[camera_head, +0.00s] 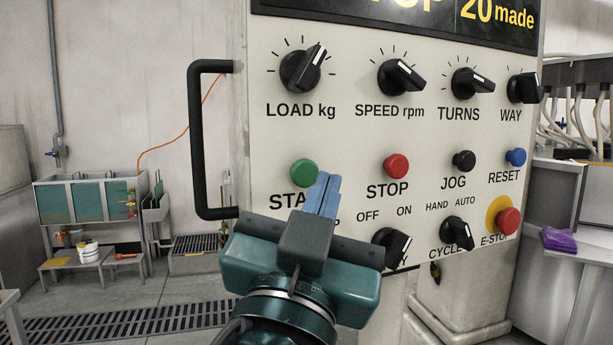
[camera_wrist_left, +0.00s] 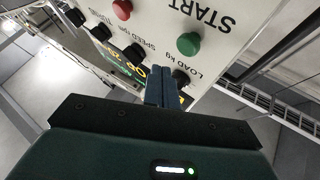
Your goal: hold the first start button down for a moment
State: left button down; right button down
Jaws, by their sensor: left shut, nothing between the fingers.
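The green start button (camera_head: 304,173) is on the cream control panel (camera_head: 345,130), above the partly hidden START label. It also shows in the left wrist view (camera_wrist_left: 188,43). My left gripper (camera_head: 323,194) is shut and empty, its blue fingers together and pointing up at the panel. In the head view the fingertips appear just right of and slightly below the green button. In the wrist view the fingers (camera_wrist_left: 160,90) lie below the button in the picture, with a visible gap between them and it. I cannot tell how far they are from the panel face. My right gripper is out of view.
The red STOP button (camera_head: 396,166) is right of the start button. Black knobs (camera_head: 304,68) line the panel above, and a switch (camera_head: 391,247) sits below. A black handle (camera_head: 196,140) sticks out at the panel's left edge. A red E-STOP (camera_head: 508,220) is at lower right.

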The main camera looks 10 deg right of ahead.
pick_arm(q)
jog(key=shift+s+d, duration=0.15)
jog(key=shift+s, duration=1.1)
